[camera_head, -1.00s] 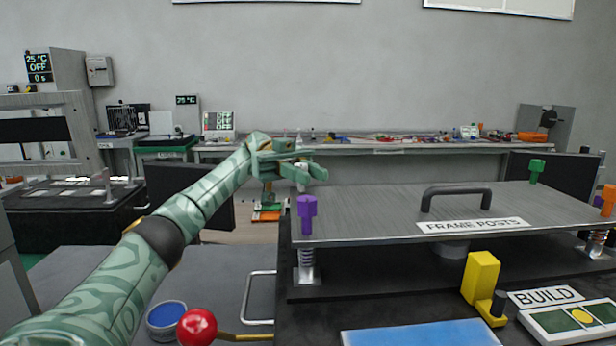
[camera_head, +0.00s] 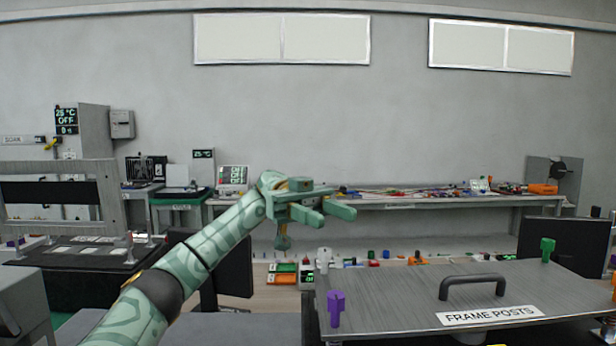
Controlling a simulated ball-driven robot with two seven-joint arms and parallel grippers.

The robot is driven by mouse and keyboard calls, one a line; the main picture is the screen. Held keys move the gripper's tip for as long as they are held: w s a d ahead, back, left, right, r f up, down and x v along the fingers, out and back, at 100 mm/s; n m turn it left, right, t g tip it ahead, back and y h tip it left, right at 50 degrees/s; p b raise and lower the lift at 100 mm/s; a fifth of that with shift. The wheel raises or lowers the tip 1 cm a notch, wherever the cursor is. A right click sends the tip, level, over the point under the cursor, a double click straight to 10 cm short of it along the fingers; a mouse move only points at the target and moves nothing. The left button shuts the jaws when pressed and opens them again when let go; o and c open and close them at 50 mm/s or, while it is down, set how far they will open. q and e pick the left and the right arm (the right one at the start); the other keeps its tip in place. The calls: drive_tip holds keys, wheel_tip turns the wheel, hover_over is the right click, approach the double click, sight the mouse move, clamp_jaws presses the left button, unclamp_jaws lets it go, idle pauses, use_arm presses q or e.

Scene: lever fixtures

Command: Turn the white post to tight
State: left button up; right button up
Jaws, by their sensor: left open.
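The white post (camera_head: 323,259) stands at the back left corner of the grey frame plate (camera_head: 400,300), and its knob shows clear of anything in front. My left gripper (camera_head: 328,212) is open and empty. In the picture it sits above the white post, with a visible gap between them, and its fingers point right. The purple post (camera_head: 336,308) is at the front left corner, and the green post (camera_head: 547,249) is at the back right corner. No tight mark is readable on the white post. My right gripper is not in view.
A dark handle (camera_head: 472,284) rises from the plate, behind the FRAME POSTS label (camera_head: 490,315). A long bench (camera_head: 400,200) with small parts runs along the back wall. A dark monitor (camera_head: 568,246) stands at the right. The air around my gripper is free.

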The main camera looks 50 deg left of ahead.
use_arm(q)
drive_tip(key=s+d+r+p, duration=0.2)
drive_tip(key=s+d+r, duration=0.1)
drive_tip(key=s+d, duration=0.2)
drive_tip(key=shift+s+d, duration=0.15)
drive_tip(key=shift+s, duration=0.35)
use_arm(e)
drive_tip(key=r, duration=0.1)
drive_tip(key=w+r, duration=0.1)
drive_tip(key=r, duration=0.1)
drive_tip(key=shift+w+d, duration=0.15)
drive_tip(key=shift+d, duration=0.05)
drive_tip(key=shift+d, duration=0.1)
